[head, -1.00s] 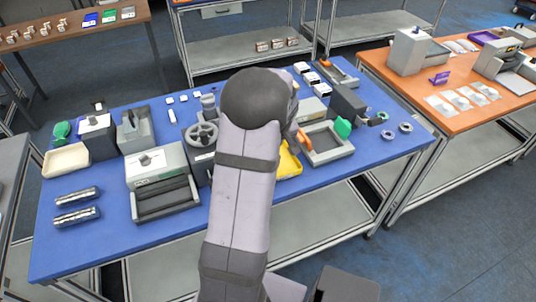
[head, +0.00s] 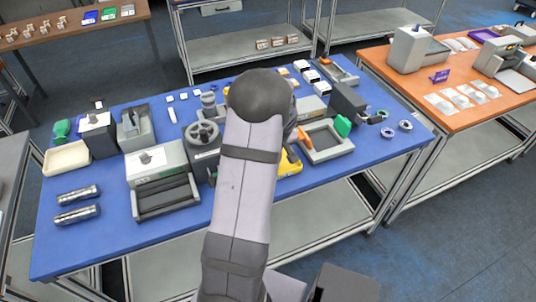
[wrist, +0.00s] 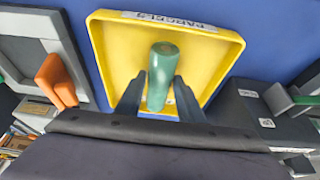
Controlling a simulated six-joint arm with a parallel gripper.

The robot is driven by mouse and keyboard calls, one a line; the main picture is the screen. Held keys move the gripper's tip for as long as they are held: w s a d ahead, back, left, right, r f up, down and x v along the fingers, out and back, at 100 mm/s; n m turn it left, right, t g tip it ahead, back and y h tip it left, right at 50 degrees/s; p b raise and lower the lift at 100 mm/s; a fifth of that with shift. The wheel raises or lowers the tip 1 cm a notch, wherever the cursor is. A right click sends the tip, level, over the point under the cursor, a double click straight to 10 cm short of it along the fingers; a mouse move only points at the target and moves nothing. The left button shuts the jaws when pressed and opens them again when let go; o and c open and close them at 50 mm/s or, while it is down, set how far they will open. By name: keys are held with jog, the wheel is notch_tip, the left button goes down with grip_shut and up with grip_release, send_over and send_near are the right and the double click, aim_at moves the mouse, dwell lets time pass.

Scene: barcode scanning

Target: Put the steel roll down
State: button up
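Two silver steel rolls lie side by side at the left of the blue table in the head view: the upper roll (head: 77,195) and the lower roll (head: 77,214). My gripper (wrist: 160,78) shows in the wrist view, with its dark fingers either side of a green cylinder (wrist: 160,88). The fingers look closed on it, though a thin gap may show at the left. The cylinder is over the yellow tray (wrist: 225,42) marked PARCELS; its height above the tray is unclear. In the head view my arm hides the gripper and most of the yellow tray (head: 290,165).
A grey frame tray (head: 325,143) with orange and green handles stands right of the yellow tray. A grey box with an open tray (head: 166,196) stands to the left, near a handwheel device (head: 202,133). Bare blue table lies around the steel rolls.

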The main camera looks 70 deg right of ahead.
jog(key=shift+o, duration=1.3)
jog(key=shift+r, duration=0.1)
jog(key=shift+r+p, duration=0.2)
jog(key=shift+p, duration=0.1)
jog(key=b+v, duration=0.2)
jog(key=v, duration=1)
jog(key=shift+b, duration=0.3)
jog(key=shift+f, duration=0.1)
